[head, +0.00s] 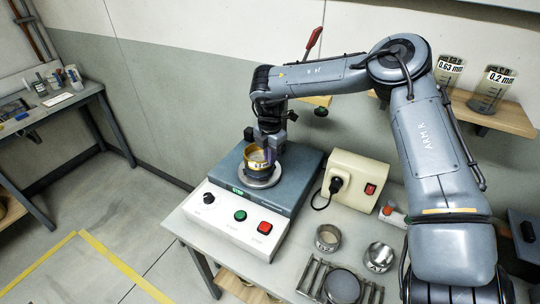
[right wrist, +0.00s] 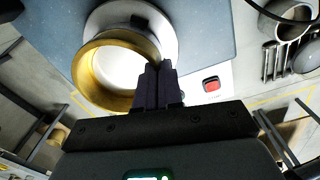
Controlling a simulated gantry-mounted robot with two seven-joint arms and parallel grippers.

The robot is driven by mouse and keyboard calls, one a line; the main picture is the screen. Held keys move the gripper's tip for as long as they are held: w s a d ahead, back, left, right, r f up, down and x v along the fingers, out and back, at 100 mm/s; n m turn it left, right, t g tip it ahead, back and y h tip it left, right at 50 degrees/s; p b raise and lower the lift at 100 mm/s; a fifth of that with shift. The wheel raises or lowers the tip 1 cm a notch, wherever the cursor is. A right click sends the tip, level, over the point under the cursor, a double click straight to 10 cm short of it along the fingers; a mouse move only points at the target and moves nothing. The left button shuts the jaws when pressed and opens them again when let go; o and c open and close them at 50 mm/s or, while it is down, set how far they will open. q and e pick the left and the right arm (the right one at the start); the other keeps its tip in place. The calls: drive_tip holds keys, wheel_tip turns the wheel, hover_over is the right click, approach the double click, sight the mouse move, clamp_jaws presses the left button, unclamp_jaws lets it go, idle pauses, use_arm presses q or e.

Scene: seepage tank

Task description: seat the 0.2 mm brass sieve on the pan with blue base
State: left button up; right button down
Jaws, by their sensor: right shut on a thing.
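The brass sieve (head: 256,158) is a gold ring with a pale inside and a small label low on its side. It is above the round silver plate (head: 262,180) of the shaker. My right gripper (head: 268,142) is shut on the sieve's wall, its fingers pointing down. In the right wrist view the brass ring (right wrist: 84,78) lies left of the closed fingers (right wrist: 158,82), over the silver plate (right wrist: 160,22). A darker band shows below the gold rim; I cannot tell whether it is the pan, and no blue base is clear. My left gripper is out of view.
Labelled beakers (head: 492,90) stand on the wall shelf.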

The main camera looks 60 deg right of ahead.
drive_tip(key=c, duration=1.2)
unclamp_jaws()
wheel_tip(320, 180, up, 11)
drive_tip(key=p, duration=0.1)
drive_tip(key=shift+f, duration=0.1)
